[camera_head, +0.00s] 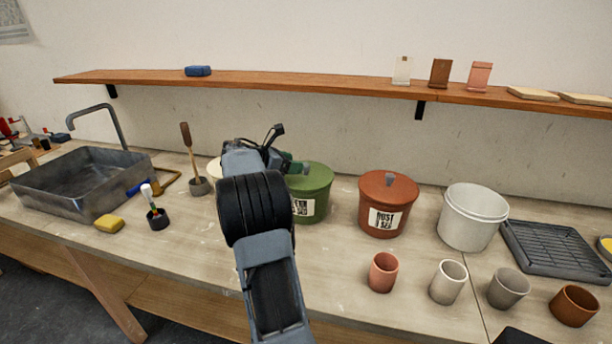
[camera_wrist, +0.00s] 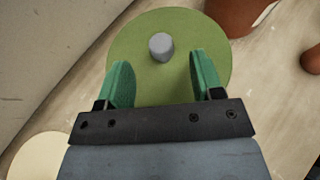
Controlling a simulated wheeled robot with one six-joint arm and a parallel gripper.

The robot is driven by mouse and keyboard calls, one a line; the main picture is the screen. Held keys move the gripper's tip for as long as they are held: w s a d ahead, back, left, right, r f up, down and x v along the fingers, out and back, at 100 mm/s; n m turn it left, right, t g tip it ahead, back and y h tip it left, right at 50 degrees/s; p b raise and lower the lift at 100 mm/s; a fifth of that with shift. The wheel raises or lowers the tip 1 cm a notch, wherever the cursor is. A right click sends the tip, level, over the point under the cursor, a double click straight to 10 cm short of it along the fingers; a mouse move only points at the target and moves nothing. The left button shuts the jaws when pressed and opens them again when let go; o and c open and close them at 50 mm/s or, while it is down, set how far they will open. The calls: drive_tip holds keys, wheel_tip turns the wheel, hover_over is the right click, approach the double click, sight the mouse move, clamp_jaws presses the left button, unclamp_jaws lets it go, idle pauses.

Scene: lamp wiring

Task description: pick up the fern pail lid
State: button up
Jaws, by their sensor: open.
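The fern pail lid (camera_head: 314,172) is a round green lid on a green pail (camera_head: 314,209) with a white label, partly hidden behind my arm in the head view. In the wrist view the lid (camera_wrist: 135,55) lies below my gripper, with its grey knob (camera_wrist: 161,47) near the middle. My gripper (camera_wrist: 182,68) has two green fingers, open and apart. The knob shows between and slightly beyond the fingertips, and nothing is held. In the head view one green finger (camera_head: 299,167) shows over the lid; whether it touches the lid cannot be told.
A rust-red pail (camera_head: 386,204) with a knobbed lid stands right of the green pail, then a white pail (camera_head: 472,217). A cream round thing (camera_wrist: 40,158) lies left of the green pail. Several cups stand in front. A wooden shelf (camera_head: 300,83) runs along the wall behind.

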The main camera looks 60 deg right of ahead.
sight(306, 164)
drive_tip(key=shift+p+x, duration=0.3)
drive_tip(key=shift+x, duration=2.6)
drive_tip(key=shift+c, duration=0.3)
drive_tip(key=c, duration=0.9)
drive_tip(key=shift+c, duration=0.3)
drive_tip(key=shift+r, duration=0.1)
